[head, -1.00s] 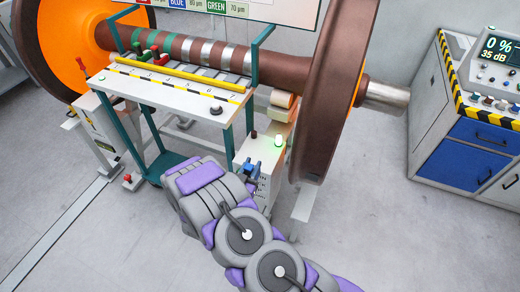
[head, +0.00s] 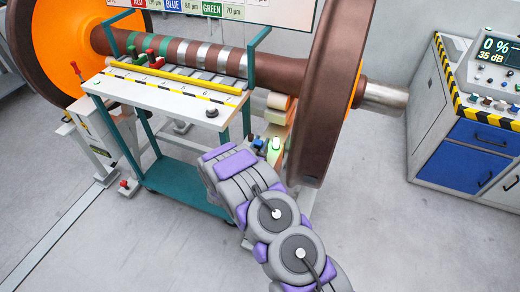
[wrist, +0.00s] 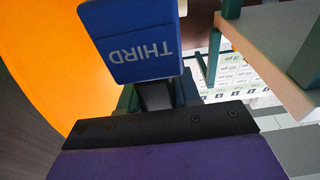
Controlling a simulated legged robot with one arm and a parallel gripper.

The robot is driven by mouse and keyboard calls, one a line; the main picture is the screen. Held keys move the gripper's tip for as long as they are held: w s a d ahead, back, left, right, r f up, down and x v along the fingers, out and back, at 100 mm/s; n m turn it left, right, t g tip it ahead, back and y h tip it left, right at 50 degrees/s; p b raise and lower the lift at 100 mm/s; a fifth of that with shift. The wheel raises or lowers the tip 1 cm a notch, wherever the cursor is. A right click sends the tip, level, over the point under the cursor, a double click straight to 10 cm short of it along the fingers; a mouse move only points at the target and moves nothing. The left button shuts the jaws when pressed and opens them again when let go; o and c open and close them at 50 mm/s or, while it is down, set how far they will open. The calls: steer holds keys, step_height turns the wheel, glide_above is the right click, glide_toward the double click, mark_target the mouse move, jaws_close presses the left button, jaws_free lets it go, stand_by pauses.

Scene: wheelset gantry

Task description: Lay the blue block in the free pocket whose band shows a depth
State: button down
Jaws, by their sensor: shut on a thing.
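The blue block (wrist: 130,40) fills the upper part of the wrist view, with the word THIRD upside down on its face. My gripper (wrist: 155,95) is shut on it. In the head view the blue block (head: 258,143) shows small at the end of my arm, right of the trolley's front corner; the fingers are mostly hidden there. The pockets and any depth reading are too small to make out.
A teal trolley (head: 165,98) with a numbered white top and yellow bar stands before the axle. The large brown wheel (head: 325,95) stands close right of my gripper. A console (head: 470,110) stands far right; the floor between is clear.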

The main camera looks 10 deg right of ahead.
steer(key=f, duration=0.3)
steer(key=shift+d+b, duration=0.35)
steer(key=shift+a, duration=0.3)
steer(key=c, duration=1.1)
jaws_free()
steer(key=shift+a, duration=0.15)
steer(key=shift+o, duration=1.6)
steer(key=shift+d, duration=0.3)
steer(key=shift+r, duration=0.1)
steer(key=shift+s+a, duration=0.3)
steer(key=p+v, duration=0.2)
steer(key=v, duration=0.9)
